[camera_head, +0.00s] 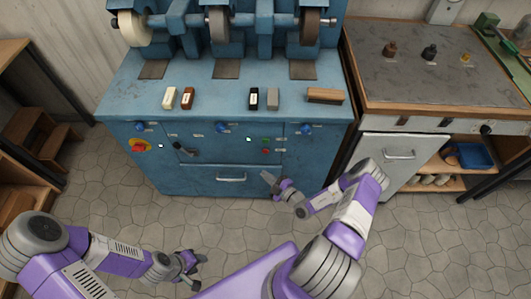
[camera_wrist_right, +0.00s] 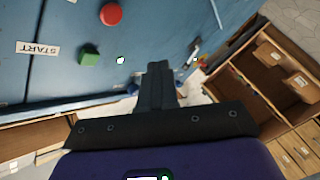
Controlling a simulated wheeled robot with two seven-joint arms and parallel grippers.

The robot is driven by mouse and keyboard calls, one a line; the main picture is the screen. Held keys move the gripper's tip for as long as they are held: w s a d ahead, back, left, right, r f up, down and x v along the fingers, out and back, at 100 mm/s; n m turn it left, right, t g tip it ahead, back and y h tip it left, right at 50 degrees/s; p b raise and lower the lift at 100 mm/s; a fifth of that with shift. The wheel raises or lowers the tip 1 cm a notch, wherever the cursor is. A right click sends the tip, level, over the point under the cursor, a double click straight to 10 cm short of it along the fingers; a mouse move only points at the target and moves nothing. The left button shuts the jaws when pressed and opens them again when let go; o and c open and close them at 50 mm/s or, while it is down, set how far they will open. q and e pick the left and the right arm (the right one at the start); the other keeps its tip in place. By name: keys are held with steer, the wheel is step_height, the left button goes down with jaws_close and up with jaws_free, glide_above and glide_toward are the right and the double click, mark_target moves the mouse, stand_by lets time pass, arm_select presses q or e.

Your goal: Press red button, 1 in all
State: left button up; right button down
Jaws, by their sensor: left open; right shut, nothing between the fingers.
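A round red button (camera_wrist_right: 111,14) sticks out of the blue machine front in the right wrist view, above a green button (camera_wrist_right: 89,57) beside a START label (camera_wrist_right: 38,49). In the head view the small red button (camera_head: 265,152) is on the right part of the panel. A larger red knob on a yellow plate (camera_head: 140,146) is at the panel's left. My right gripper (camera_head: 268,178) is shut and empty, below the small buttons and apart from them; its fingers also show in the wrist view (camera_wrist_right: 160,75). My left gripper (camera_head: 194,270) is open and empty, low over the floor.
The blue machine (camera_head: 210,180) carries grinding wheels and several small blocks on top. A drawer handle (camera_head: 231,178) juts from its front. A workbench (camera_head: 420,95) with an open shelf stands at the right. The stone floor before the machine is clear.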

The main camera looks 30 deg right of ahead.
mark_target(266, 151)
steer(key=w+d+b, duration=0.3)
steer(key=w+d, duration=0.1)
steer(key=w, duration=0.2)
steer(key=shift+w, duration=0.2)
stand_by(1.9)
steer(key=shift+w+d+b, duration=0.15)
steer(key=shift+w+b, duration=0.2)
steer(key=shift+w+d+b, duration=0.25)
steer(key=shift+w+b, duration=0.05)
steer(key=shift+w, duration=0.05)
stand_by(0.6)
stand_by(0.3)
steer(key=shift+s+a+p, duration=0.45)
steer(key=shift+s+p, duration=0.05)
steer(key=shift+s, duration=0.25)
